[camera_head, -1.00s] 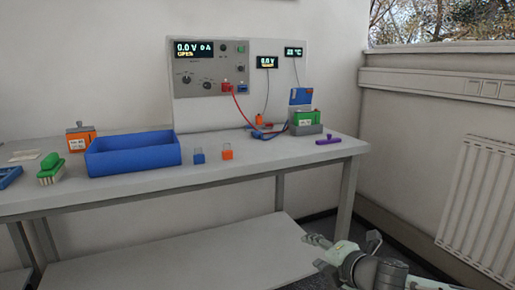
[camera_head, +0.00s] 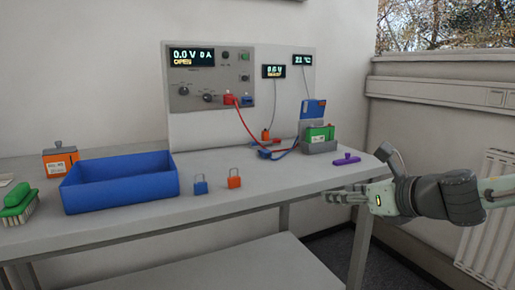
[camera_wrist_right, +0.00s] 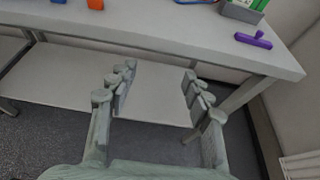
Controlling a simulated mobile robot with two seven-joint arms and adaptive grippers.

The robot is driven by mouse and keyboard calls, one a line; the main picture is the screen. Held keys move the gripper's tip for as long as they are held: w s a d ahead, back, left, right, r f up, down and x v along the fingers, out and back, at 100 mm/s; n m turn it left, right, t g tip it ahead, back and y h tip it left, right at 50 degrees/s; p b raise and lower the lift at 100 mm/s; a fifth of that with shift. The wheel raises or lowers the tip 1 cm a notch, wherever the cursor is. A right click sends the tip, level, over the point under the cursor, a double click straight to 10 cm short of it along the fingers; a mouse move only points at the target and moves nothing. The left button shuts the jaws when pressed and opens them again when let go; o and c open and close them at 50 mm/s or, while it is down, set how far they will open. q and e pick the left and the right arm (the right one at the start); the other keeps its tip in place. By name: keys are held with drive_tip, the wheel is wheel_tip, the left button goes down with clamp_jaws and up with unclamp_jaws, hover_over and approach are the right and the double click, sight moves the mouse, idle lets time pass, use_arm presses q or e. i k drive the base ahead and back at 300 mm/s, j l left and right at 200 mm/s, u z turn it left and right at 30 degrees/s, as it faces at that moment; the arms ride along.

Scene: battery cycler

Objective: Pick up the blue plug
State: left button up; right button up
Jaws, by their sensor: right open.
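A blue cable end with a small blue plug (camera_head: 264,154) lies on the bench below the instrument panel; the blue cable runs right to the battery holder. A separate small blue block with a wire loop handle (camera_head: 200,187) stands at the bench front beside a similar orange one (camera_head: 234,181). The frames do not settle which is the task's plug. My right gripper (camera_head: 354,174) is open and empty off the bench's right front edge, apart from both. In the right wrist view its fingers (camera_wrist_right: 160,75) are spread with nothing between them. My left gripper is not in view.
A blue bin (camera_head: 118,201), an orange container (camera_head: 60,164) and a green brush (camera_head: 17,203) occupy the bench left. A purple piece (camera_head: 346,159) and the holder with a green battery (camera_head: 318,134) sit at right. The front middle is mostly clear.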

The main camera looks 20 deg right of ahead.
sight(265, 153)
drive_tip(key=i, duration=1)
